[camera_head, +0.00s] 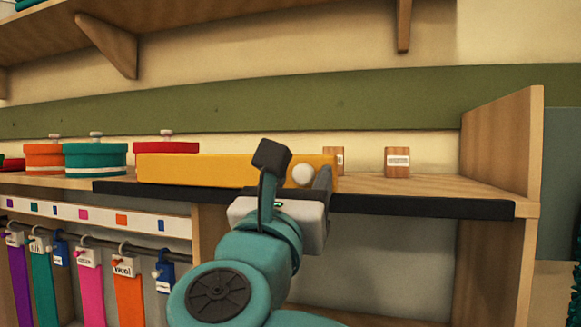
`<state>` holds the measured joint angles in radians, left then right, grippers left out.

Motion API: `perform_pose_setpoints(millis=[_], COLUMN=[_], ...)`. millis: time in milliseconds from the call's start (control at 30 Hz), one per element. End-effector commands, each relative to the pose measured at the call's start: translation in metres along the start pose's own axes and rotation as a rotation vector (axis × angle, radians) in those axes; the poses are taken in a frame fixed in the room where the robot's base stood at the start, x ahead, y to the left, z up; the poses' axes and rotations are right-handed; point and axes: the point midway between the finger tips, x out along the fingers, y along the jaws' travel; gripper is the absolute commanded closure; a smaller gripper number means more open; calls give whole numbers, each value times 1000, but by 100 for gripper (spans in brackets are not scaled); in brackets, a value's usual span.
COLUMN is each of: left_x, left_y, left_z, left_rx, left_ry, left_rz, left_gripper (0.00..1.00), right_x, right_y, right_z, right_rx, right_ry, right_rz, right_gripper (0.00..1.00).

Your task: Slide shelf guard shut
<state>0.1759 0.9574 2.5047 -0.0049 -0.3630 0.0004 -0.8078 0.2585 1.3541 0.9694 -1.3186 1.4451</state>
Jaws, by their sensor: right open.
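The shelf guard looks to be the long yellow bar (200,169) standing along the front of the wooden shelf. A white round knob (303,175) sits on its face near its right end. The guard covers the left and middle part of the shelf front, and the right part is uncovered. My right gripper (296,165) is open, with one finger on each side of the knob in the picture. I cannot tell whether either finger touches it. A dark rail (430,206) runs along the shelf's front edge below the guard. My left gripper is not in view.
An orange tin (44,158), a teal tin (95,159) and a red tin (167,147) stand on the shelf at left. Small wooden blocks (397,162) stand behind and right of the guard. Coloured straps (92,295) hang below. A side panel (505,150) closes the right end.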

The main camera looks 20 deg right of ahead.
Motion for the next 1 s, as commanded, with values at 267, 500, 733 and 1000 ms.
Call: perform_pose_setpoints(millis=[267, 500, 733, 1000], left_x=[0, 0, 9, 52], left_y=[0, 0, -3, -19], left_z=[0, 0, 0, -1], left_rx=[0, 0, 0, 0], left_ry=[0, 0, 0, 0], left_rz=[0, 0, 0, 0], left_gripper=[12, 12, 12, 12], right_x=[2, 2, 1, -2], right_y=[0, 0, -9, -69], right_z=[-1, -1, -4, -9], right_rx=[0, 0, 1, 7], right_ry=[0, 0, -1, -2], right_rz=[1, 1, 0, -5], right_gripper=[44, 100, 100, 100])
